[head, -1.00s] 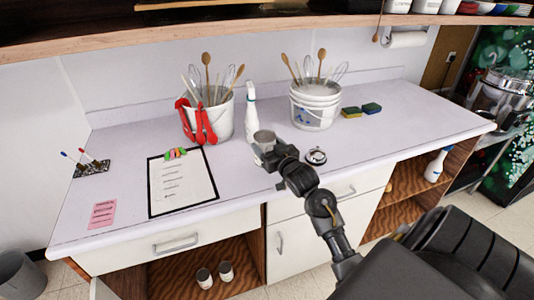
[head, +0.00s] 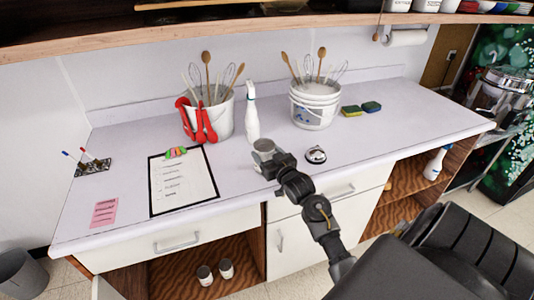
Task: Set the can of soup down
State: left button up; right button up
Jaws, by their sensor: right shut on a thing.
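The can of soup (head: 264,146) is a short grey cylinder with a pale top, over the middle of the white counter. My right gripper (head: 265,157) is shut on it from the front right side. The can looks upright. It is at or just above the counter top; I cannot tell whether its base touches. The gripper hides the lower part of the can. My left gripper is not in view.
Utensil buckets (head: 315,108) stand behind. The counter's right part (head: 425,120) is clear.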

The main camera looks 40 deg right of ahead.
jog(key=shift+s+f, duration=0.1)
jog(key=shift+f, duration=0.1)
jog(key=o, duration=1.3)
jog(key=shift+a+f, duration=0.1)
jog(key=shift+f, duration=0.1)
jog(key=shift+r, duration=0.75)
jog(key=s, duration=0.4)
jog(key=s+a+b, duration=0.1)
jog(key=s, duration=0.3)
jog(key=s+a+b, duration=0.1)
jog(key=s, duration=0.2)
jog(key=shift+s, duration=0.4)
